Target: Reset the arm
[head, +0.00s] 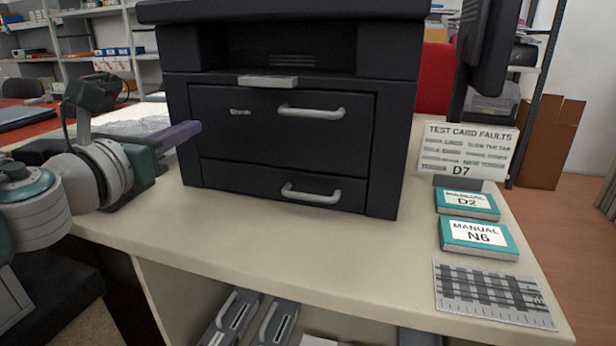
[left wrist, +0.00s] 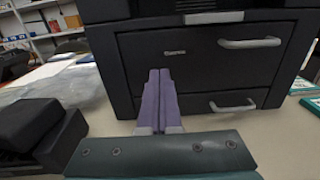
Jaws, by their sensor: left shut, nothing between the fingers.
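My left arm comes in from the left in the head view. Its gripper (head: 190,130) has purple fingers and is at the left front edge of the black printer (head: 230,185). In the left wrist view the two fingers (left wrist: 159,82) lie side by side, shut with nothing between them, pointing at the printer front (left wrist: 135,60). I cannot tell whether they touch it. The printer's upper front panel and lower drawer, each with a grey handle, look closed. My right gripper is not in view.
Two teal manuals, N6 (head: 478,238) and D2 (head: 467,204), lie on the right of the beige table (head: 330,245). A test card sign (head: 466,150) and a printed sheet (head: 494,294) are near them. Grey cartridges (head: 236,318) sit below the tabletop. The table front is clear.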

